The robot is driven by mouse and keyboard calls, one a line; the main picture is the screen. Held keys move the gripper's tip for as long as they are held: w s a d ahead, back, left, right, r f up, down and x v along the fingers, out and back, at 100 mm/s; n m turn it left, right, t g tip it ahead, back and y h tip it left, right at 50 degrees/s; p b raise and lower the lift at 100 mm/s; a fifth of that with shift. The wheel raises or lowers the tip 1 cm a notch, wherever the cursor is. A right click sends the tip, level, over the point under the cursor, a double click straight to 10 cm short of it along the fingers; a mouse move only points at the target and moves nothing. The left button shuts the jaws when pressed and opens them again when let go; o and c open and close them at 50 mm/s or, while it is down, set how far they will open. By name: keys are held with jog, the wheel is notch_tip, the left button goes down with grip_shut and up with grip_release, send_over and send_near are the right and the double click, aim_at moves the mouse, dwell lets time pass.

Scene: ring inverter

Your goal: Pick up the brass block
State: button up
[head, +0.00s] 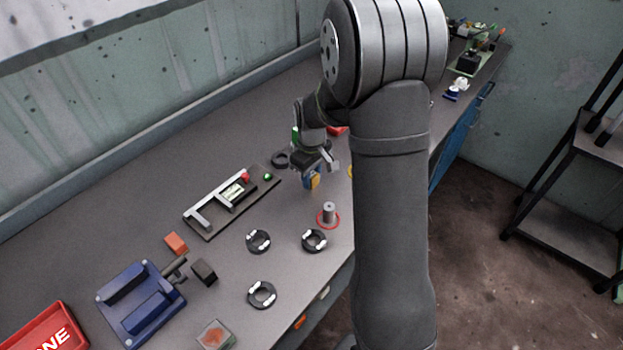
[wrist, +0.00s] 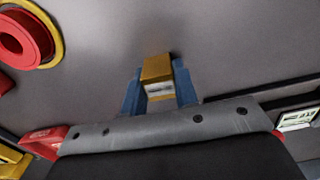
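The brass block (wrist: 157,75) is a small yellow-gold block in the wrist view, between the two blue fingertips of my gripper (wrist: 160,88). The fingers lie close against both its sides, and my gripper looks shut on it. In the head view my gripper (head: 312,180) points down over the middle of the bench, with the brass block (head: 315,183) showing yellow beside a blue fingertip. The block's lower end is at or just above the bench top; I cannot tell whether it touches.
A black fixture plate (head: 208,235) with a grey bracket lies left of my gripper. A grey cylinder (head: 329,211) stands in a red ring to the front right. Black rings (head: 258,241) and a blue fixture (head: 140,300) lie nearer. A red bin (head: 45,330) stands front left.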

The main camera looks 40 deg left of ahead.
grip_shut()
jog(key=shift+r, duration=0.1)
